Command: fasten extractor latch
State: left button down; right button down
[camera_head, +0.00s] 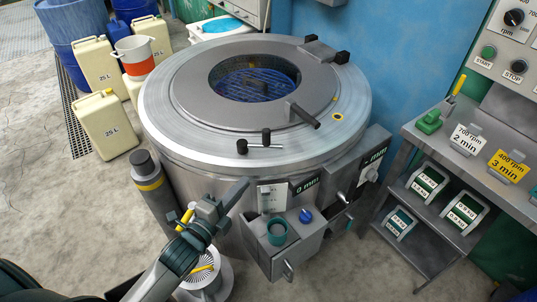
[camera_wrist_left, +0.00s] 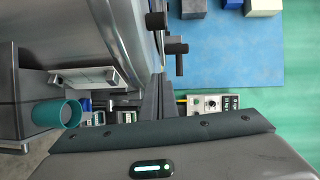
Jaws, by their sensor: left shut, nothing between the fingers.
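The extractor is a wide steel drum with a pale round top (camera_head: 165,100). A grey ring-shaped lid (camera_head: 190,95) lies flat on it, with a blue perforated basket (camera_head: 240,88) showing through its opening. The latch (camera_head: 262,146), a small metal bar with black knobs, sits on the near rim. Dark knobs (camera_wrist_left: 155,20) on thin metal bars show at the top of the left wrist view, beyond the fingers. My left gripper (camera_head: 238,188) is shut and empty, in front of the drum, below and apart from the latch. It also shows in the left wrist view (camera_wrist_left: 158,90). My right gripper is not in view.
A control box with a teal cup (camera_head: 276,232) and blue knob (camera_head: 305,215) juts from the drum's front. A dark cylinder with a yellow band (camera_head: 148,175) stands left. A steel bench (camera_head: 415,140) with cards stands right. Jerrycans (camera_head: 108,125) stand at the back left.

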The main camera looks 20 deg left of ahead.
pick_arm(q)
jog(key=shift+m+t+h, duration=0.4)
jog(key=shift+m, duration=0.3)
jog(key=r, duration=0.1)
jog(key=d+r, duration=0.1)
jog(key=s+r, duration=0.1)
jog(key=r, duration=0.1)
jog(key=shift+d, duration=0.2)
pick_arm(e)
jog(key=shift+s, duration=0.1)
pick_arm(q)
jog(key=shift+w, duration=0.15)
